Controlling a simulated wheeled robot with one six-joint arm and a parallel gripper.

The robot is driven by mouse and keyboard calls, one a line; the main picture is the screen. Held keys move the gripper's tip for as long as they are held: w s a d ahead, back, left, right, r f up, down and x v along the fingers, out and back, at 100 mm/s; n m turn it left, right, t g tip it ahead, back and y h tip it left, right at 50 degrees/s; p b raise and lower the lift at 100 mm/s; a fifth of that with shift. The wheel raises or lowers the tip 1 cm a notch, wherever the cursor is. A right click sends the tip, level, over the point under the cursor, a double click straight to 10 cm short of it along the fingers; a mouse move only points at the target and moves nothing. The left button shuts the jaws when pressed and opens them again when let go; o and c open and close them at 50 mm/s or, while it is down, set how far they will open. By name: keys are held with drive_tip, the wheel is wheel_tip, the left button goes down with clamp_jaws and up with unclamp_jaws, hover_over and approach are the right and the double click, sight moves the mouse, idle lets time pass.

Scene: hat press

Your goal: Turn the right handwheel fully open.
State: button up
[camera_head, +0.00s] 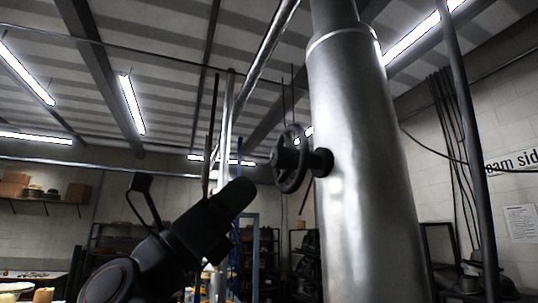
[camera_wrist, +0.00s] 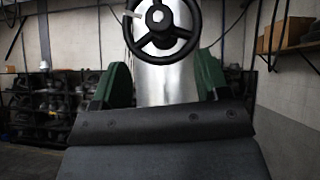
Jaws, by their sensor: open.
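A dark handwheel (camera_head: 291,158) sits on a short stem on the left side of a large shiny metal column. Only one handwheel is in view.
The metal column (camera_head: 358,170) stands just right of the wheel. A thin upright pipe (camera_head: 227,120) is behind my gripper. Dark shelves (camera_wrist: 40,105) with metal items stand at the back left. A wall shelf (camera_wrist: 290,45) with boxes is at the upper right.

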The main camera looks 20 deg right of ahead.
sight(274, 162)
drive_tip(key=p+x, duration=0.4)
drive_tip(key=x, duration=0.5)
drive_tip(key=shift+d+r, duration=0.1)
drive_tip(key=shift+r, duration=0.05)
drive_tip(key=c, duration=0.9)
drive_tip(key=shift+n, duration=0.3)
drive_tip(key=shift+s+n+t, duration=0.1)
drive_tip(key=shift+n+t, duration=0.3)
drive_tip(key=shift+t, duration=0.3)
